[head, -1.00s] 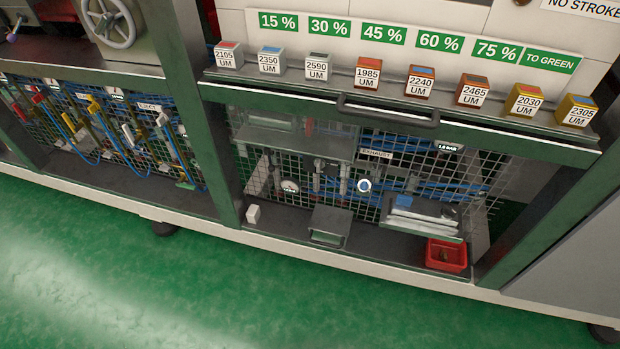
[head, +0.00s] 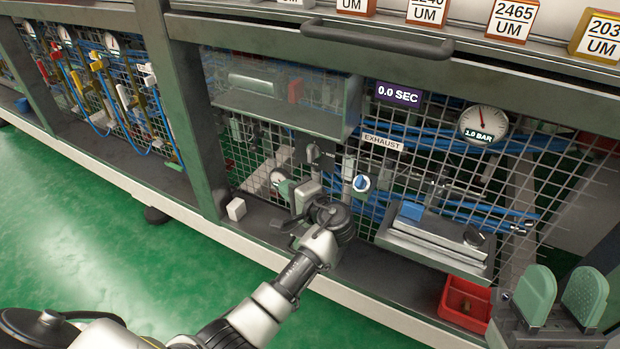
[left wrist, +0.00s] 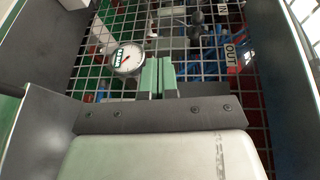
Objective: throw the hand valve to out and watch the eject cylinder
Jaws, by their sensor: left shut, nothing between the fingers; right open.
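My left gripper (head: 294,188) reaches in below the shelf, in front of the mesh. In the left wrist view its green fingers (left wrist: 157,79) are together with nothing between them. A dark ball-ended lever (left wrist: 196,32), likely the hand valve, stands beyond the fingertips, apart from them. A white label reading OUT (left wrist: 231,52) is to its right. In the head view a grey valve-like fitting (head: 313,153) is on the mesh above the left gripper. I cannot tell which part is the eject cylinder. My right gripper (head: 558,298) is open and empty at the lower right.
A shelf (head: 285,108) overhangs the left gripper. A gauge (head: 483,124), a 0.0 SEC display (head: 399,94) and an EXHAUST label (head: 382,142) are on the mesh. A red bin (head: 464,302) and a grey block unit (head: 430,248) stand right. A small gauge (left wrist: 127,59) is near the left fingers.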

